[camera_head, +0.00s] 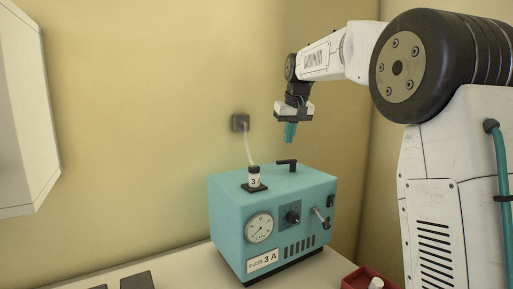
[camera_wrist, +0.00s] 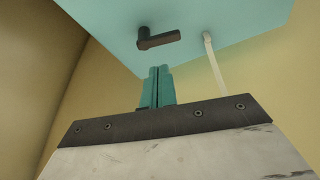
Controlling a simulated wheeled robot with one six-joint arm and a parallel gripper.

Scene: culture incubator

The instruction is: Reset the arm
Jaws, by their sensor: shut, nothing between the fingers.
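My gripper (camera_head: 290,132) hangs from my bent arm above the teal machine (camera_head: 231,209) in the head view, fingers pointing down. Its teal fingers are together with nothing between them, and they stand clear of the machine. In the wrist view the shut fingers (camera_wrist: 156,86) point toward the machine's teal top (camera_wrist: 110,30). A black handle (camera_head: 286,163) on the machine's top lies below the fingers; it also shows in the wrist view (camera_wrist: 158,39).
A red tray (camera_head: 358,279) stands at lower right. A white cabinet (camera_head: 25,110) is at left.

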